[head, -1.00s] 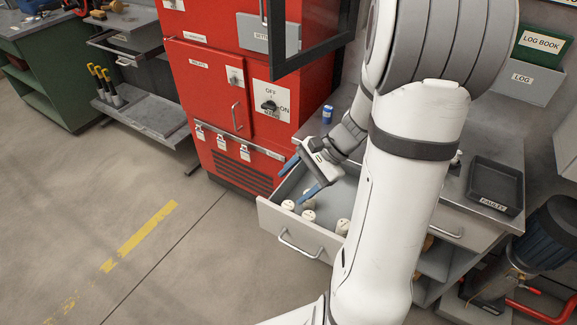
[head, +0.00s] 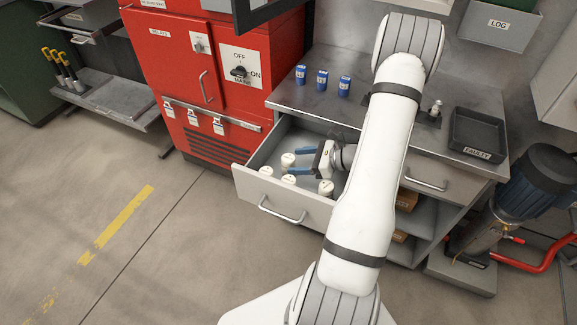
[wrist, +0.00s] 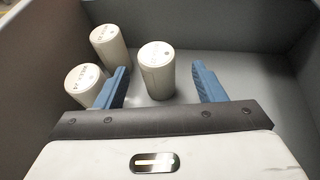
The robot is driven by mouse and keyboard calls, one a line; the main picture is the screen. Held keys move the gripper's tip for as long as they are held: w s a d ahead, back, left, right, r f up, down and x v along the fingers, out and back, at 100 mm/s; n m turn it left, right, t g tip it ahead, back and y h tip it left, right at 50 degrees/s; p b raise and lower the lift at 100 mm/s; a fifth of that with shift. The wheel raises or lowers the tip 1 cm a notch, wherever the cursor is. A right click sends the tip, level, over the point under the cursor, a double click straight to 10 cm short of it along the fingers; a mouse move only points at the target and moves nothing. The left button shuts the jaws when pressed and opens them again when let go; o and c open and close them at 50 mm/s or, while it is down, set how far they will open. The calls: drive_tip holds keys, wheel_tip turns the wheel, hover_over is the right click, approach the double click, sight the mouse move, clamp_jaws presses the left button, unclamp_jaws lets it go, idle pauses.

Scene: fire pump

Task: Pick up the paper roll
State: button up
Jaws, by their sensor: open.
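Several white cylindrical rolls stand upright in the open grey drawer (head: 285,209). One roll (head: 288,160) is at the back left in the head view, with another (head: 266,171) left of it. A third (head: 289,179) is near the front, and one more (head: 326,188) is at the front right. My gripper (head: 295,161) is open inside the drawer, its blue fingers pointing left. In the wrist view, one roll (wrist: 157,72) stands ahead between the fingers (wrist: 160,80), with gaps at both sides. Two other rolls (wrist: 109,48) (wrist: 84,85) are left of the left finger. The small lid print is hard to read.
The drawer walls (wrist: 270,28) surround my gripper. The worktop (head: 375,108) above carries blue cylinders (head: 322,80) and a dark tray (head: 478,134) marked FAULTY. A red cabinet (head: 185,75) stands left. The drawer's right side in the wrist view is bare.

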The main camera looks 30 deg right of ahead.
sight(289, 162)
drive_tip(key=shift+x, duration=1.95)
drive_tip(key=shift+c, duration=0.4)
drive_tip(key=c, duration=1)
wheel_tip(289, 162, up, 10)
drive_tip(key=shift+p, duration=0.45)
